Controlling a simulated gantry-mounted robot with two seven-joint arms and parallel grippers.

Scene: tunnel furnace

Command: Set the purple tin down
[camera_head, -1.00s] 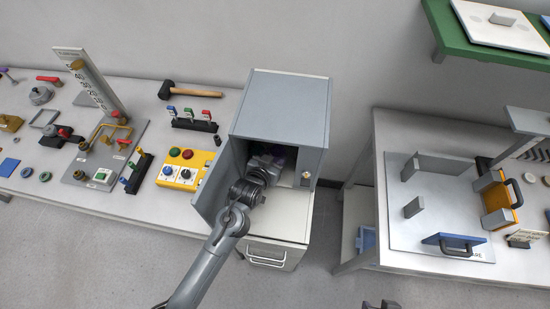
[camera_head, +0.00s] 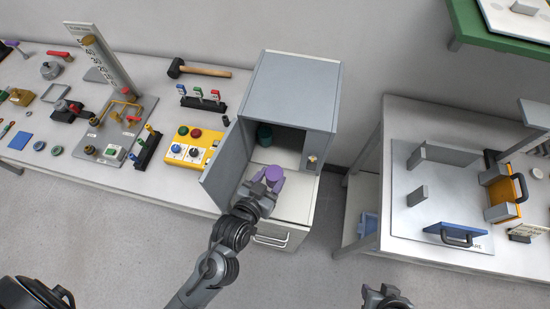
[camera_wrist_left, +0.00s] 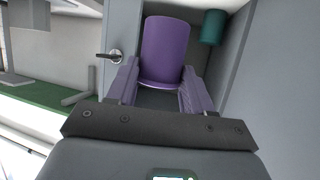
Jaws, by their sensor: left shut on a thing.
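The purple tin (camera_head: 274,173) is held in my left gripper (camera_head: 268,182), just in front of the grey cabinet's open front. In the left wrist view the tin (camera_wrist_left: 165,50) sits between the two fingers of the left gripper (camera_wrist_left: 160,88), which is shut on it. The tin is clear of the cabinet's inside, above the pale surface in front of it. I cannot tell whether its base touches anything. A dark part at the bottom edge (camera_head: 385,297) may be my right gripper; its jaws are not clear.
The grey cabinet (camera_head: 293,88) has its door (camera_head: 222,165) swung open to the left. A teal tin (camera_head: 264,134) stands inside; the left wrist view shows it too (camera_wrist_left: 213,27). A yellow button box (camera_head: 192,145) is left of the door. A drawer handle (camera_head: 270,240) is below.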

